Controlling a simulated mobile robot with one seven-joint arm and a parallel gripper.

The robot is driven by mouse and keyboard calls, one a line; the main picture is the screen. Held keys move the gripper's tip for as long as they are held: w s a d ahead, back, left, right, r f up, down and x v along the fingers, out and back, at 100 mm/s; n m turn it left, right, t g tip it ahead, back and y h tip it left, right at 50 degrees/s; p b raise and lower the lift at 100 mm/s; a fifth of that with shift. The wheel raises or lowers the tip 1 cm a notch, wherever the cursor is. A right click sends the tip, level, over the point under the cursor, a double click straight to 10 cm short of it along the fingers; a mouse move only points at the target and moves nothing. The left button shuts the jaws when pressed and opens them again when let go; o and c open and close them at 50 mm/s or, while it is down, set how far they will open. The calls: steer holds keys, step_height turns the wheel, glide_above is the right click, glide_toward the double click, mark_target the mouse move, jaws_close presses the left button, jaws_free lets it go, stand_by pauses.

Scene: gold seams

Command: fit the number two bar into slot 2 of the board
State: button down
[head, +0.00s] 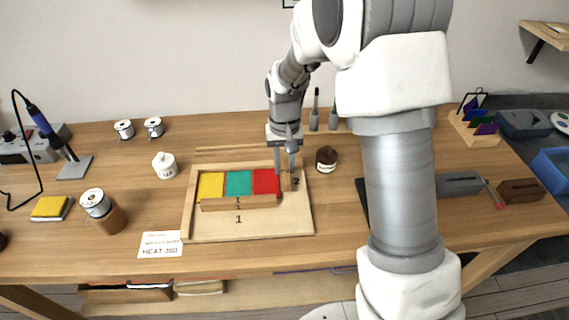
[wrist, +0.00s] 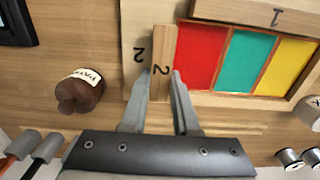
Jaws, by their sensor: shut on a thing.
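The bar lies lengthwise between the red tile and the printed 2 on the board (wrist: 135,75). In the head view my gripper (head: 285,168) reaches down at the right side of the board (head: 265,225), and the bar (head: 287,182) shows partly behind the fingers. Slot 2 is covered by the bar and fingers; I cannot tell whether the bar is down in it or just above.
Yellow (head: 211,186), teal (head: 239,183) and red (head: 265,181) tiles sit side by side on the board. The number one bar (head: 238,203) runs along their front edge. A brown jar (head: 326,159) stands right of the board, and a white pot (head: 165,165) stands left of it.

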steer(key=shift+f+b, duration=0.5)
steer(key=shift+f, duration=0.4)
stand_by(1.7)
steer(key=c, duration=0.6)
jaws_free()
steer(key=shift+o, duration=0.2)
steer(key=o, duration=0.4)
steer(key=shift+s+a, duration=0.1)
steer(key=shift+c, duration=0.2)
steer(key=shift+r+p, duration=2.6)
steer(key=shift+r, duration=0.95)
